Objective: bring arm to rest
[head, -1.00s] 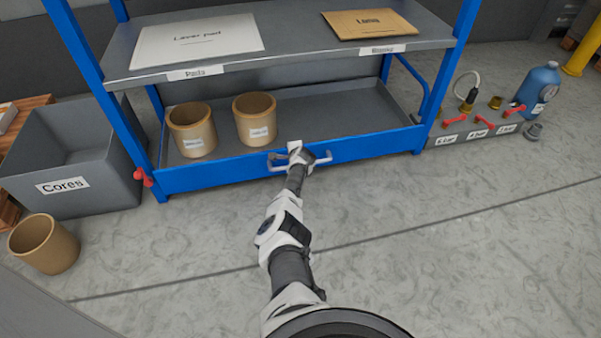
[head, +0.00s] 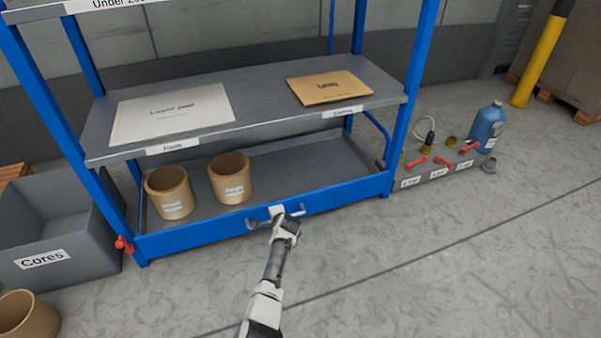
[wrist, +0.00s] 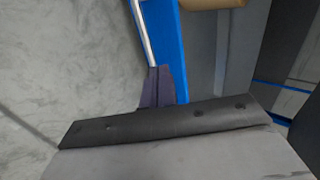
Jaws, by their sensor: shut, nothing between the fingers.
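My gripper (wrist: 157,88) shows in the wrist view as two dark fingers close together, shut and empty. A thin silver handle bar (wrist: 145,35) runs up from just beyond the fingertips, along a blue panel (wrist: 171,35). I cannot tell whether the fingers touch the bar. In the head view my arm reaches up from the bottom to the blue front edge (head: 190,237) of the rack's lower tray. My white wrist covers the middle of the tray's grey handle (head: 297,211) and hides the fingertips.
Two tan cores (head: 169,193) (head: 230,178) stand in the lower tray. A layer pad (head: 170,115) and a brown envelope (head: 329,88) lie on the shelf above. A grey Cores bin (head: 45,235) and another core (head: 25,315) are left. Red-handled valves (head: 440,162) and a blue jug (head: 487,127) are right. Front floor is clear.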

